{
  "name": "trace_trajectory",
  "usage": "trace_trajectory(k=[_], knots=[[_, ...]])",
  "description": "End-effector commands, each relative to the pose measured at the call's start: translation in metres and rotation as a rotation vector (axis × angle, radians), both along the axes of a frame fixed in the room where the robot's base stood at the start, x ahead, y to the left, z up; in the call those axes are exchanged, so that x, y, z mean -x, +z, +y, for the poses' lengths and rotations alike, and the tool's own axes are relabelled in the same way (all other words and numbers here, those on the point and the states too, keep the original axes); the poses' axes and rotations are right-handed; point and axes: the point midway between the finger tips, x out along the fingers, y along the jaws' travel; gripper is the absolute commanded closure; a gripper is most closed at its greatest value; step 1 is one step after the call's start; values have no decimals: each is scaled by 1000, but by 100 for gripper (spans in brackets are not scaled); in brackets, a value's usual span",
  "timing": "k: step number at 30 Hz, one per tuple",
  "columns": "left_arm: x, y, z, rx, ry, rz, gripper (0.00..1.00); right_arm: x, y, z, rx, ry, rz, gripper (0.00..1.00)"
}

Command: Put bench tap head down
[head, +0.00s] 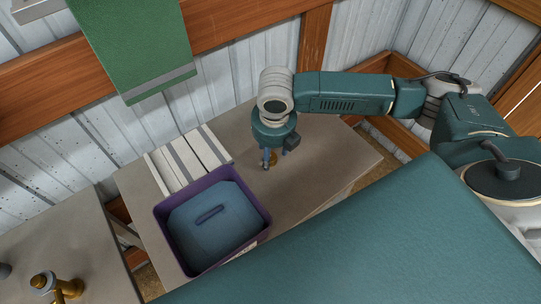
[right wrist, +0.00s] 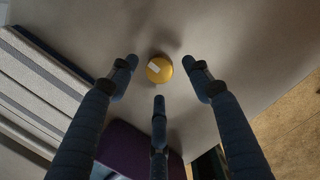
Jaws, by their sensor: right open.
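A small brass-yellow round piece (right wrist: 160,69) with a pale patch on top stands on the grey bench in the right wrist view; it may be the tap head. In the head view only a bit of it (head: 273,158) shows, at my right gripper's fingers. My right gripper (head: 267,163) points down over the bench. Its three fingers (right wrist: 160,78) are open around the piece, with gaps between them and it; I see no contact. A brass tap-like fitting (head: 56,287) stands on another bench at the lower left. My left gripper is not in view.
A purple bin (head: 160,213) with a blue slab inside stands left of my right gripper. Pale striped slats (head: 186,160) lie behind it. A green cloth (head: 130,45) hangs on the wall. The bench (head: 325,165) right of the gripper is clear.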

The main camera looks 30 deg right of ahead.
Motion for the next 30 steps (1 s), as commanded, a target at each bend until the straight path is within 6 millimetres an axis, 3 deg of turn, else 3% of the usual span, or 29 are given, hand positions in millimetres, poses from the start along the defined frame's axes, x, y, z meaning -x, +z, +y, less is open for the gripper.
trace_trajectory(k=[6, 13, 19, 30], knots=[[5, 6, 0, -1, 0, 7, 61, -4, -23, -1, 1, 0, 0, 51], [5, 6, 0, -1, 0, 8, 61, -4, -25, -1, 0, 1, -1, 51], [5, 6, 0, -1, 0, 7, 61, -4, -25, -1, 1, 1, -1, 88], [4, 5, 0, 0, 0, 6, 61, -5, -23, -1, 1, 0, -2, 93]])
